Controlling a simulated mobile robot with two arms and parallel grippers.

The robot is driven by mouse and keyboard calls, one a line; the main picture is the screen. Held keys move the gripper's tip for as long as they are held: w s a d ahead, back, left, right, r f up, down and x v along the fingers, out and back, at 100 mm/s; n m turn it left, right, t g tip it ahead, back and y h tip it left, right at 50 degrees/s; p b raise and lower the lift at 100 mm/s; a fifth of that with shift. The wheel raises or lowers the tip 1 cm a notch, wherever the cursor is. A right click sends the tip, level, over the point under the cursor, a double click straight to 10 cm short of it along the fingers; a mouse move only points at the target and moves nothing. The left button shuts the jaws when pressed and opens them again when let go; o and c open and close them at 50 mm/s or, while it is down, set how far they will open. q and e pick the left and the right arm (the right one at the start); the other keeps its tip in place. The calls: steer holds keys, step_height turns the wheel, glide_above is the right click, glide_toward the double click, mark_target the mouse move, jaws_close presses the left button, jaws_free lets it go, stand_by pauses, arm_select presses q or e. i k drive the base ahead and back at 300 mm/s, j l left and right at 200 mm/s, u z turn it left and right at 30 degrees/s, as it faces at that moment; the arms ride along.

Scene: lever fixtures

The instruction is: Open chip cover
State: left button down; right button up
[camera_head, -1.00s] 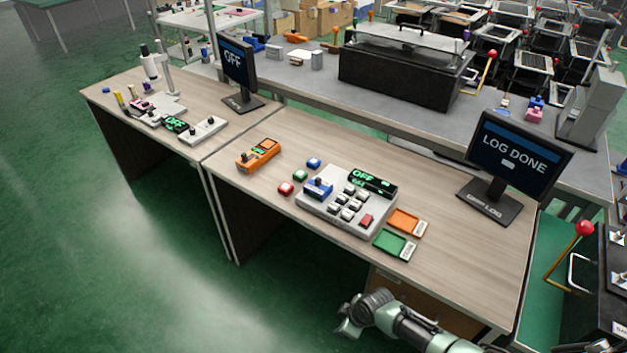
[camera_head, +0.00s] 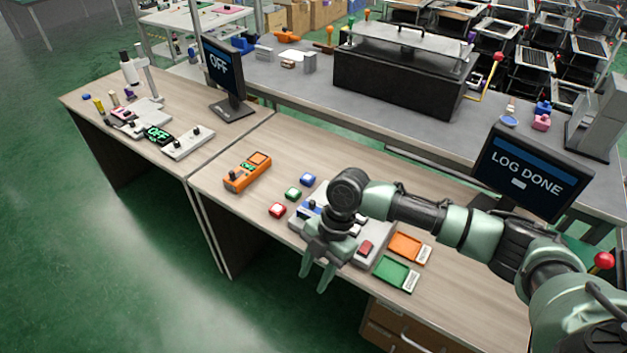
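A grey keypad device (camera_head: 352,262) lies on the wooden desk, with a red key (camera_head: 365,248) at its front right. A blue part (camera_head: 309,209) sits at its left side, mostly hidden behind my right arm; whether it is the chip cover, and whether that is open, I cannot tell. My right gripper (camera_head: 314,280) points down in front of the device's near edge. Its two fingers are apart with nothing between them. My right wrist hides the device's display and most of its keys. My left gripper is not in view.
An orange meter (camera_head: 246,172) and red (camera_head: 277,209), green (camera_head: 293,194) and blue (camera_head: 308,179) buttons are left of the device. Orange (camera_head: 406,245) and green (camera_head: 392,271) trays lie right of it. A "LOG DONE" monitor (camera_head: 530,172) stands at the right.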

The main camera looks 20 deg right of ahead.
mark_target(311, 206)
steer(key=i+l, duration=0.25)
steer(key=i, duration=0.25)
steer(key=i+l, duration=0.25)
steer(key=i, duration=0.25)
